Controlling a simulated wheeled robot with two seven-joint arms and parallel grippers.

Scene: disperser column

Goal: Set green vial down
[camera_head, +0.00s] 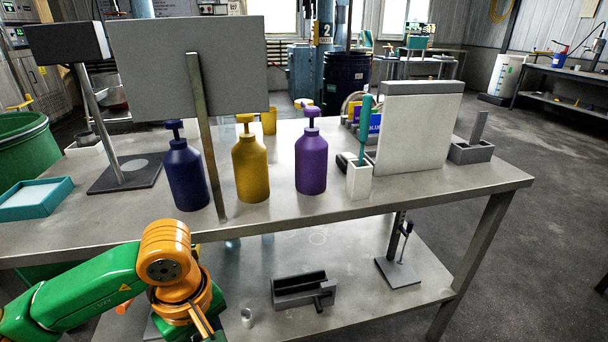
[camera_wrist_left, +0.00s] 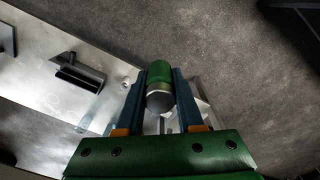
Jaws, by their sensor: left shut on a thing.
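In the left wrist view the green vial (camera_wrist_left: 159,74) has a green body and a grey rounded end facing the camera. My left gripper (camera_wrist_left: 160,88) is shut on it, with one dark finger on each side. Floor and something pale lie behind the vial in that view; I cannot tell whether it touches anything. In the head view my left arm is at the lower left, in front of the table; the vial and fingertips are hidden there. My right gripper is in neither view.
The metal table (camera_head: 455,185) carries a blue bottle (camera_head: 187,178), a yellow bottle (camera_head: 250,168), a purple bottle (camera_head: 311,165) and a grey panel (camera_head: 190,70). On its lower shelf (camera_head: 360,312) are a dark grey holder (camera_head: 303,290), a stand (camera_head: 398,272) and a small cup (camera_head: 247,318).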

